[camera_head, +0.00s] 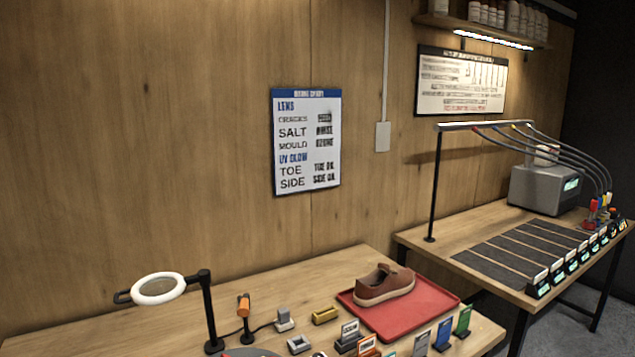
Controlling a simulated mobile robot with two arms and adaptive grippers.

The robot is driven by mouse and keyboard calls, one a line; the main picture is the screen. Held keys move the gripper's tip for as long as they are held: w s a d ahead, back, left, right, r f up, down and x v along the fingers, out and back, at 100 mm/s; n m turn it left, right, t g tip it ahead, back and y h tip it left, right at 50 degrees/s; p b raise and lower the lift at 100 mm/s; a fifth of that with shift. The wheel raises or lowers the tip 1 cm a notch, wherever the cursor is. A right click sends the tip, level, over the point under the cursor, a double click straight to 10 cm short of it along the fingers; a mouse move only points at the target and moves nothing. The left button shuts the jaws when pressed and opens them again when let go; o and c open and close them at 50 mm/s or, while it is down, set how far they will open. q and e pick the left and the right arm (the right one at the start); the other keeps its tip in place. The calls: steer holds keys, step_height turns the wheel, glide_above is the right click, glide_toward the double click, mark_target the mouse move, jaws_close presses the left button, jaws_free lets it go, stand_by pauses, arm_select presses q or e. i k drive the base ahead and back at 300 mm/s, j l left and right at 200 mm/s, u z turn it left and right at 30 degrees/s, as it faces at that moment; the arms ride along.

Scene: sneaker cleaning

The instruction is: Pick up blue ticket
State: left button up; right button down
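A blue ticket (443,334) stands upright in a small dark holder near the front right of the near table. A green ticket (463,319) stands just to its right, and a grey-white ticket (421,344) stands to its left. An orange ticket (367,346) and another pale ticket (349,331) are further left. Neither of my grippers is in view.
A brown shoe (384,287) sits on a red tray (432,287) behind the tickets. A ring-lamp magnifier (158,289) and an orange-handled tool (243,306) stand at the left. A second table (433,247) with dark strips is at the right.

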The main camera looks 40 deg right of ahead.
mark_target(442, 344)
steer(key=z, duration=1.5)
steer(key=l, duration=0.85)
steer(key=i+l, duration=0.1)
steer(key=l, duration=0.75)
